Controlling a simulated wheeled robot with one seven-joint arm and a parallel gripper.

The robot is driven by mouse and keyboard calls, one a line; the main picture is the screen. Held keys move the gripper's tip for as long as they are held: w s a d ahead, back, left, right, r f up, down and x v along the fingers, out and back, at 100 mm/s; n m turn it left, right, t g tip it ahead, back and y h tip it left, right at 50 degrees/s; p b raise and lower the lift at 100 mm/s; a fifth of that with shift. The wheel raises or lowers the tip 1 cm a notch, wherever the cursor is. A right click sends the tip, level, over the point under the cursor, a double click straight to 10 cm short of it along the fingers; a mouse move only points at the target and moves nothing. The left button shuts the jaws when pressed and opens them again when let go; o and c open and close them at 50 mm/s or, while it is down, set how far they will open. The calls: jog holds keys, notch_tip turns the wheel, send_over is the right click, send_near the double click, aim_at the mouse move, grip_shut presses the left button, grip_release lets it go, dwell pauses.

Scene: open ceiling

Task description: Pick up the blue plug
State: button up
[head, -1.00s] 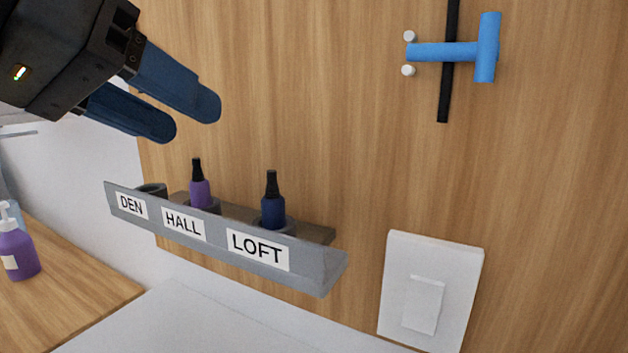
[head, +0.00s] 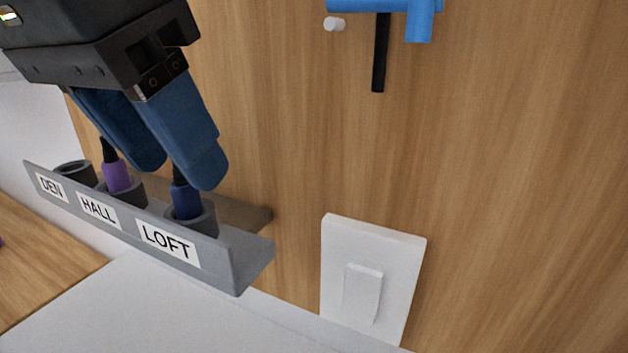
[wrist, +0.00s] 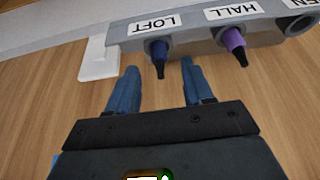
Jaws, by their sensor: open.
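The blue plug (head: 186,200) stands upright in the holder slot labelled LOFT, with its dark tip partly hidden behind my gripper in the head view. In the wrist view the blue plug (wrist: 158,51) shows ahead of my fingers, within the gap between them and apart from both. My gripper (head: 178,172) is open and empty, its blue fingers above and in front of the holder. It also shows in the wrist view (wrist: 159,72). The grey holder (head: 240,262) is on the wooden wall.
A purple plug (head: 117,176) stands in the HALL slot, close beside the blue one. The DEN slot (head: 73,172) looks empty. A white switch plate (head: 395,270) is right of the holder. A blue handle (head: 420,18) and white peg (head: 334,23) are above.

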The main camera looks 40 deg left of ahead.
jog(key=shift+x, duration=1.15)
grip_shut()
